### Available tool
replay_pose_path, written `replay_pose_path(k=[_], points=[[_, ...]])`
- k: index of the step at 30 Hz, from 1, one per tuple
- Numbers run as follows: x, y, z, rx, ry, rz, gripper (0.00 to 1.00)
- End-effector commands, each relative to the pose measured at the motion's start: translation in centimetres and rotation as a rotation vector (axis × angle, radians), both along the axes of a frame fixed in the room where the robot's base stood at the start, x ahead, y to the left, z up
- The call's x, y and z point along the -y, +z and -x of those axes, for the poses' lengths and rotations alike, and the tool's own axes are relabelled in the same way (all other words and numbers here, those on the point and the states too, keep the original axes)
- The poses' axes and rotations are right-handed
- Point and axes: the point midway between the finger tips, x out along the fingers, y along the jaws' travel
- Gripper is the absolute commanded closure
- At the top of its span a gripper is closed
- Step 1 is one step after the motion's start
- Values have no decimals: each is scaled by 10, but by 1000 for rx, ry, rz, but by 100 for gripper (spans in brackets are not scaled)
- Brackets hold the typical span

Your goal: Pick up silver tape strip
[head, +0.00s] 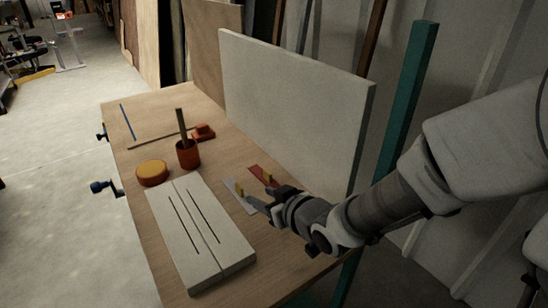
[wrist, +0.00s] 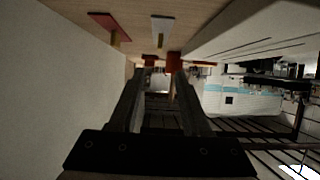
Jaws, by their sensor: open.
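The silver tape strip (head: 236,190) lies flat on the wooden workbench, between the white slotted board and a red strip (head: 255,172). A small yellow upright piece stands at each strip. In the wrist view the silver strip (wrist: 162,24) lies beyond the fingers near the top middle, and the red strip (wrist: 105,24) lies to its left. My gripper (head: 261,197) is open and near the silver strip's near end, which it partly hides in the head view. In the wrist view the space between its fingers (wrist: 158,72) looks empty. Its exact height over the bench is unclear.
The white slotted board (head: 190,225) lies left of the silver strip. A tall pale panel (head: 290,110) stands along the bench's right side.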

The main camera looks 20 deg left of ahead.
Motion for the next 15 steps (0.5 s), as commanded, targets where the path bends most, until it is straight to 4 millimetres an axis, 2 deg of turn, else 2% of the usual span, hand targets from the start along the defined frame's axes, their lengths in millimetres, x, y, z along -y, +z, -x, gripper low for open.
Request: replay_pose_path(k=[1, 7, 15], points=[[-9, -12, -6, -2, 2, -3, 52], [-37, -27, -28, -1, 3, -1, 52], [-52, -35, -42, 0, 0, 1, 52]])
